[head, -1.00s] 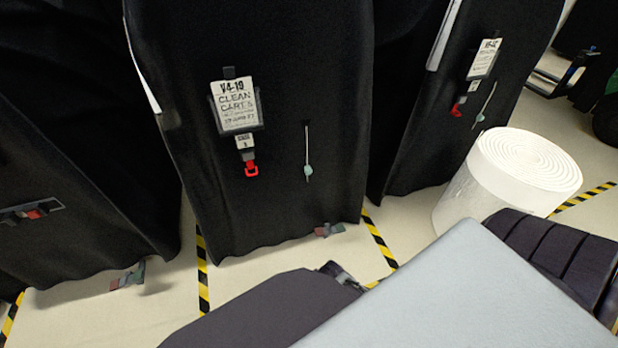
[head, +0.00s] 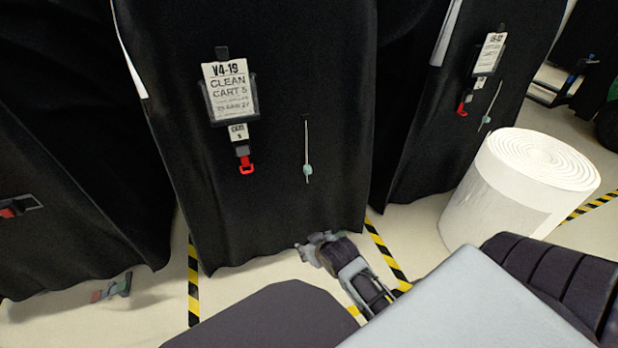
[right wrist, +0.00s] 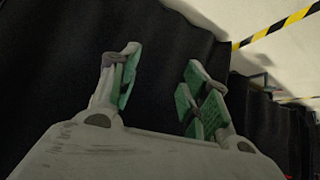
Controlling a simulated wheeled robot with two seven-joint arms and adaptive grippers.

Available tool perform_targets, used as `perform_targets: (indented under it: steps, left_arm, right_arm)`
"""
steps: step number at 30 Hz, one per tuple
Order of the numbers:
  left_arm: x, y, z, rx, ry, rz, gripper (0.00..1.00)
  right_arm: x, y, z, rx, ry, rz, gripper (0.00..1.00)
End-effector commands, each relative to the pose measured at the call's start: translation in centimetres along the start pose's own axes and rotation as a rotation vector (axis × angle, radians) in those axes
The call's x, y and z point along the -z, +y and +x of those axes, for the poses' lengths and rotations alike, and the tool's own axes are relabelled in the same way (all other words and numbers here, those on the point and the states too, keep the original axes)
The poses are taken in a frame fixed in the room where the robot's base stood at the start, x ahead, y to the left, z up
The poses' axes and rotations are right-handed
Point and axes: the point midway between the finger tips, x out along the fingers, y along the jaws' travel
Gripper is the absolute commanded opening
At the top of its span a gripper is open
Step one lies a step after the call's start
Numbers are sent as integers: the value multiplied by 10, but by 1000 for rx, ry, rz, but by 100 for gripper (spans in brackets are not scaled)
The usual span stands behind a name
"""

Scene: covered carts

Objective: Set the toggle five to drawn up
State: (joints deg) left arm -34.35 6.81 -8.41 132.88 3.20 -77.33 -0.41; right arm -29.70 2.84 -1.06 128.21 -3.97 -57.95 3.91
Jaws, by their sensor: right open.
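The toggle (head: 307,169) is a small pale teal piece near the lower end of a thin white cord (head: 307,135). The cord hangs straight down the black cover of the cart (head: 275,225) labelled CLEAN CART 5. My right gripper (head: 318,241) is low at the hem of this cover, below the toggle and apart from it. In the right wrist view its two green-padded fingers (right wrist: 163,85) are spread and empty, with black cloth behind them. The toggle does not show in the right wrist view.
A label (head: 229,91) and red buckle (head: 246,166) hang left of the cord. Another covered cart (head: 412,150) with its own cord and toggle (head: 486,120) stands right. A white roll (head: 515,185) stands on the floor. Yellow-black tape (head: 194,285) marks the floor.

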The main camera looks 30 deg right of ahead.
Motion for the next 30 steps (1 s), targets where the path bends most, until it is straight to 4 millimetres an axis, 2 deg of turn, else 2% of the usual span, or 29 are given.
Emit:
perform_targets:
  steps: [6,12,21,30]
  left_arm:
    - [-1,13,2,-38,35,-1,40]
    - [-3,23,8,-68,62,-3,40]
    - [-6,38,18,-111,97,-11,40]
    - [-9,50,29,-148,131,-24,40]
  right_arm:
    - [38,27,8,-52,193,59,46]
    - [66,48,12,-90,351,95,46]
    - [96,77,11,-136,571,131,46]
    - [115,99,4,-168,768,146,46]
